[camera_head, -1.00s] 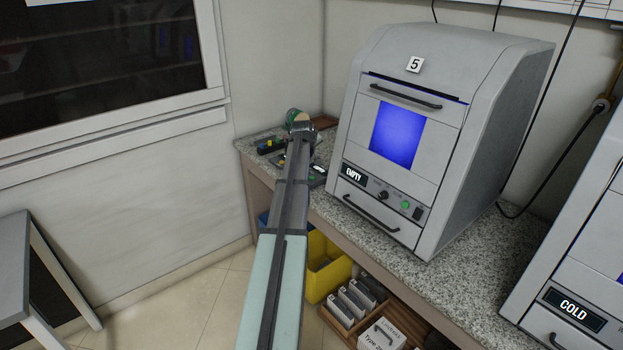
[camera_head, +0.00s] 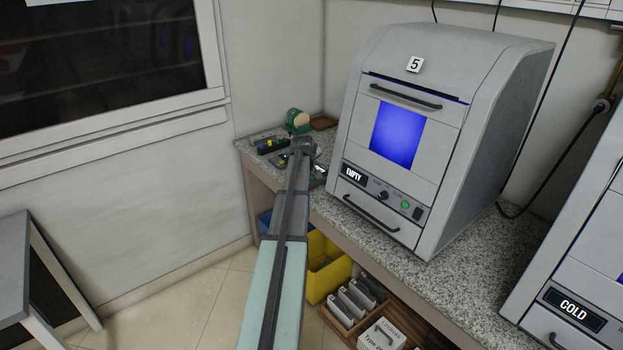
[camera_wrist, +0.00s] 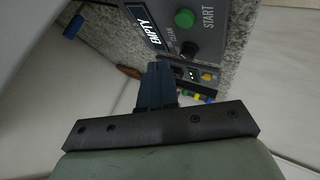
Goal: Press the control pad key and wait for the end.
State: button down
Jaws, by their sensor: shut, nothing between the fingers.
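The control pad (camera_wrist: 190,25) is a grey panel at the top of the wrist view, with a lit EMPTY display (camera_wrist: 148,25), a green START button (camera_wrist: 185,18) and a black knob (camera_wrist: 189,49). In the head view part of the pad (camera_head: 318,176) shows beside my arm on the counter; the rest is hidden by the arm. My gripper (camera_wrist: 158,70) is shut and empty, with its dark fingertips just below the panel in the picture. Whether they touch anything I cannot tell. In the head view my gripper (camera_head: 303,147) is over the counter's left end.
A machine marked 5 (camera_head: 490,110) stands right of my arm. A small pad with coloured buttons (camera_head: 271,146), a green roll (camera_head: 298,121) and a brown block (camera_head: 323,122) lie on the granite counter (camera_head: 370,228). A yellow bin (camera_head: 325,265) is below.

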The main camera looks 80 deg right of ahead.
aim_at(311, 179)
jog(key=shift+f, duration=1.85)
jog(key=shift+f, duration=0.15)
dwell(0.7)
jog(key=shift+f, duration=0.3)
jog(key=shift+f, duration=0.45)
dwell(1.0)
jog(key=shift+r, duration=3.4)
